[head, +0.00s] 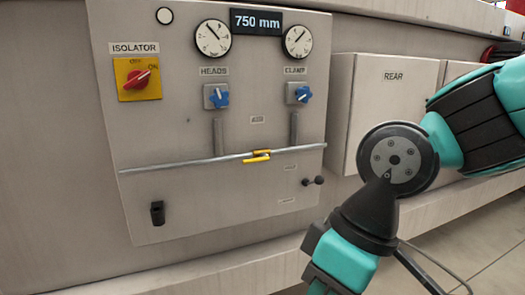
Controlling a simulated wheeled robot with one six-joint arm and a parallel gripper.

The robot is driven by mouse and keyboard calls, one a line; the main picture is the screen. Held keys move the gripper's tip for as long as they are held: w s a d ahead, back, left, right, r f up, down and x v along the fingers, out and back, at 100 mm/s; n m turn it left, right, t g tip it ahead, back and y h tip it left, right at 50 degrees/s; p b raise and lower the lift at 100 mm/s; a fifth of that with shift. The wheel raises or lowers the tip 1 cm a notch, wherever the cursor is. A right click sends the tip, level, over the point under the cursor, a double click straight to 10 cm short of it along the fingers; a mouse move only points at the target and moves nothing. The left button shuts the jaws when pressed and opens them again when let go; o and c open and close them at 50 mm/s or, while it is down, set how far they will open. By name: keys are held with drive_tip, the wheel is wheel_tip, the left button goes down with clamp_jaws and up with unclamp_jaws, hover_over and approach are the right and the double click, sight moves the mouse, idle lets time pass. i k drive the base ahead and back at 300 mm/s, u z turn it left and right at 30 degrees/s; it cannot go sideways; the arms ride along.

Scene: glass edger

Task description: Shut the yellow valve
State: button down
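The yellow valve (256,158) sits on a thin grey horizontal pipe (190,162) that crosses the lower part of the machine's control panel. Its yellow handle is small and lies roughly along the pipe. My arm reaches in from the right, and its wrist part is at the bottom, right of and below the valve. My gripper is outside the picture, so its fingers cannot be seen. Nothing touches the valve.
Above the pipe are two blue knobs (218,96), two gauges (213,38) and a red isolator switch (139,79) on a yellow plate. Below are a black toggle (157,212) and a small black lever (313,181). A grey box marked REAR (390,100) juts out at right.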

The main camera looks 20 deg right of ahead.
sight(264, 156)
drive_tip(key=z, duration=0.4)
drive_tip(key=i, duration=0.8)
drive_tip(key=u, duration=1.1)
